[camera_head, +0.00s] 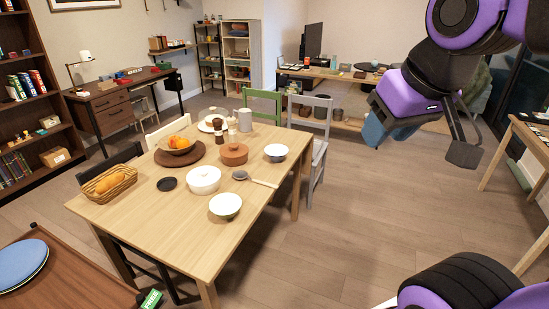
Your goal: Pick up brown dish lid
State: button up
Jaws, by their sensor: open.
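A brown round dish with a brown lid (234,148) and a small knob on top stands on the wooden dining table (140,219). The lid appears to sit on the dish. My gripper (424,140) hangs in the air at the upper right, over the floor and well right of the table. Its jaws are open, and nothing shows between them. It is far from the lid and touches nothing.
A bread basket (109,184) is at the left. Chairs (313,122) stand behind. The floor right of the table is clear.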

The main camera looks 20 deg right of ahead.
aim_at(234, 150)
jog(key=u, duration=0.3)
jog(key=i+l+u, duration=0.25)
jog(key=u, duration=0.2)
jog(key=i+l+u, duration=0.15)
jog(key=l+u, duration=0.25)
jog(key=i+l, duration=0.15)
jog(key=l, duration=0.45)
jog(key=i+l+u, duration=0.15)
jog(key=l, duration=0.4)
jog(key=i+l, duration=0.15)
jog(key=l, duration=0.45)
jog(key=i+l+u, duration=0.15)
jog(key=l, duration=1.05)
jog(key=i+u, duration=0.05)
